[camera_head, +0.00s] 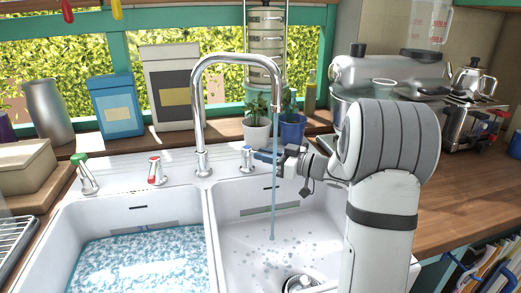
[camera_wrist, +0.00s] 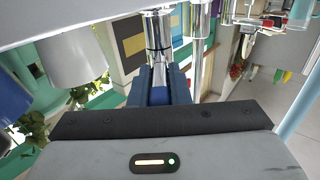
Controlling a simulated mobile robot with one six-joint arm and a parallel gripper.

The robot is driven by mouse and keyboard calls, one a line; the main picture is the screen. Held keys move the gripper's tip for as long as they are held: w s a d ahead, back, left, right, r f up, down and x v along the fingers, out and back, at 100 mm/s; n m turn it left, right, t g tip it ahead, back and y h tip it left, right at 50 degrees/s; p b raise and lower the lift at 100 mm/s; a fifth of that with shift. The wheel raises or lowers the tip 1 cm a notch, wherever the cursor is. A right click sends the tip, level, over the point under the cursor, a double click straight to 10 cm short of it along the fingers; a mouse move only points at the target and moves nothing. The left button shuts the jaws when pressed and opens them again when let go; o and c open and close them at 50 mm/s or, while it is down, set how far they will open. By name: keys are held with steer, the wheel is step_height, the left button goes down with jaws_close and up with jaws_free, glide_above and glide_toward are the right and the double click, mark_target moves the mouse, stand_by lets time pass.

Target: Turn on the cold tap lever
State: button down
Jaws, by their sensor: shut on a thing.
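The cold tap lever (camera_head: 246,158) is a small chrome tap with a blue mark, right of the tall chrome faucet (camera_head: 199,110) behind the sink. My gripper (camera_head: 264,156) reaches it from the right and is shut on it. In the wrist view the blue fingers of my gripper (camera_wrist: 160,88) close around the chrome lever (camera_wrist: 158,45). Part of the lever is hidden by the fingers. A thin stream of water (camera_head: 273,190) falls from the faucet spout into the right basin (camera_head: 235,225).
A red-marked tap (camera_head: 155,171) and a green-marked tap (camera_head: 85,175) stand to the left. The left basin (camera_head: 70,215) holds foamy bluish water. Potted plants (camera_head: 256,135), a blue box (camera_head: 116,105) and a grey box (camera_head: 170,85) line the sill behind.

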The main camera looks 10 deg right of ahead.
steer(key=shift+w+d+g, duration=0.1)
steer(key=shift+g, duration=0.2)
steer(key=c, duration=1.4)
jaws_free()
steer(key=shift+o, duration=0.2)
steer(key=v, duration=0.7)
steer(key=shift+s+d+f, duration=0.15)
steer(key=shift+s+d, duration=0.05)
steer(key=shift+d, duration=0.1)
